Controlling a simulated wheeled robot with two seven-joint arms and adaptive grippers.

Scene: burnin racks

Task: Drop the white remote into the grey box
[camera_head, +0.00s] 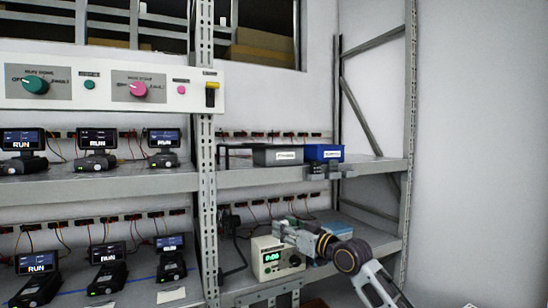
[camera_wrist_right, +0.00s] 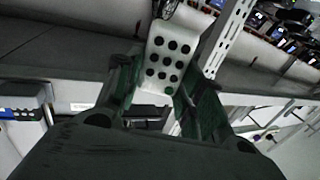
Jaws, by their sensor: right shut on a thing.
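The white remote (camera_wrist_right: 172,52) has several round black buttons and shows in the right wrist view between the fingers of my right gripper (camera_wrist_right: 158,92). That gripper is shut on it. In the head view my right gripper (camera_head: 287,231) is at the lower shelf, above the white device with a green display, and I cannot make out the remote there. The grey box (camera_head: 278,157) with a white label stands on the upper shelf, above and slightly left of the gripper. Its inside is hidden. My left gripper is not in view.
A blue box (camera_head: 323,153) stands right beside the grey box. The white device (camera_head: 271,261) sits on the lower shelf below the right gripper. A rack upright (camera_head: 207,190) stands left of the boxes. Several black devices on stands fill the left shelves.

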